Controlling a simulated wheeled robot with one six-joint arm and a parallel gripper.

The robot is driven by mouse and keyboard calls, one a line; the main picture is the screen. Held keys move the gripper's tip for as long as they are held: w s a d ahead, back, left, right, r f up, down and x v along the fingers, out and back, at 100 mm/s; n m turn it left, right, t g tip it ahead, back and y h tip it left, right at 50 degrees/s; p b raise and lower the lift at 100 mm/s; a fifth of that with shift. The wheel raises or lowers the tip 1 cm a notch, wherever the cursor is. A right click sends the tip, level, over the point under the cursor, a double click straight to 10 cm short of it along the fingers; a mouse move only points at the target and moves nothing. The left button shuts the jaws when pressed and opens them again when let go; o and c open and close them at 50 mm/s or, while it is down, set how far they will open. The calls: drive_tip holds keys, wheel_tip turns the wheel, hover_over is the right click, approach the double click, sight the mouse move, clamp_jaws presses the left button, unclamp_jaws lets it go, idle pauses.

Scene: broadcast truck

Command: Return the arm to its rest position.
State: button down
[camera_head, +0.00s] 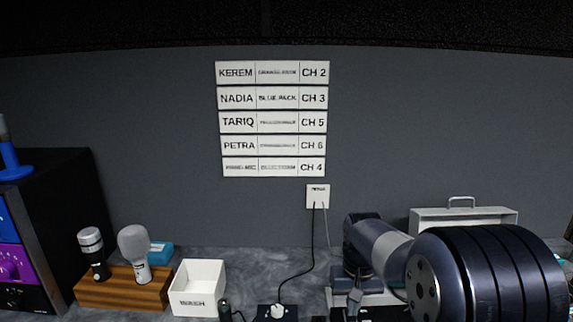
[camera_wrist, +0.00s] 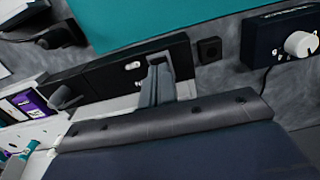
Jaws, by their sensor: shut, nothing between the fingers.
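My arm fills the lower right of the head view, with its large dark ribbed link close to the camera and a grey link reaching back over the worktop. My gripper (camera_head: 355,298) points down near the front of the worktop, partly cut off by the lower edge. In the wrist view my gripper (camera_wrist: 158,78) shows as grey fingers closed together, with nothing between them. The fingers overlap a dark strip and pale items below; I cannot tell whether they touch.
A wooden block (camera_head: 132,292) with two microphones, a white bin (camera_head: 197,288) and a knobbed box (camera_head: 277,312) stand left of my arm. A pale case (camera_head: 463,217) stands behind it. A dark rack (camera_head: 60,225) is at far left. A cable hangs from the wall plate (camera_head: 318,196).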

drive_tip(key=shift+f, duration=0.55)
drive_tip(key=shift+r, duration=0.2)
